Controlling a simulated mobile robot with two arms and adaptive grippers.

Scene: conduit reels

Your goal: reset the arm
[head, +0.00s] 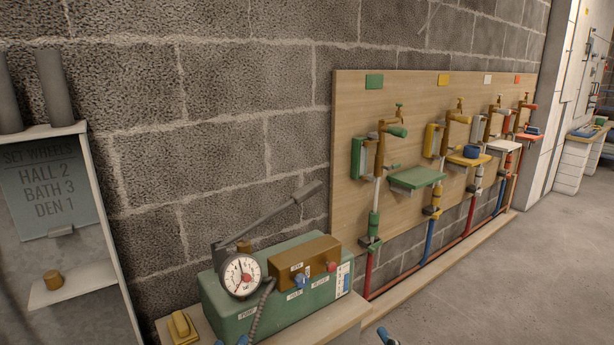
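Small blue and dark pieces show at the bottom edge of the head view, in front of the green pump and to its right. They may be tips of my grippers, but too little shows to tell whether they are open or shut. No held object is visible. A green pump box (232,318) stands on a low ledge with a round white gauge (241,275) and a brown valve block (305,262). A grey lever arm (268,219) slopes up to the right above the box. A dark coiled hose (262,312) hangs at its front.
A wooden board (350,110) on the block wall carries several taps, coloured brackets and pipes. A yellow piece (183,326) lies on the ledge left of the pump. A grey cabinet (95,210) with a lettered sign (50,192) stands at left. The floor (500,280) at right is clear.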

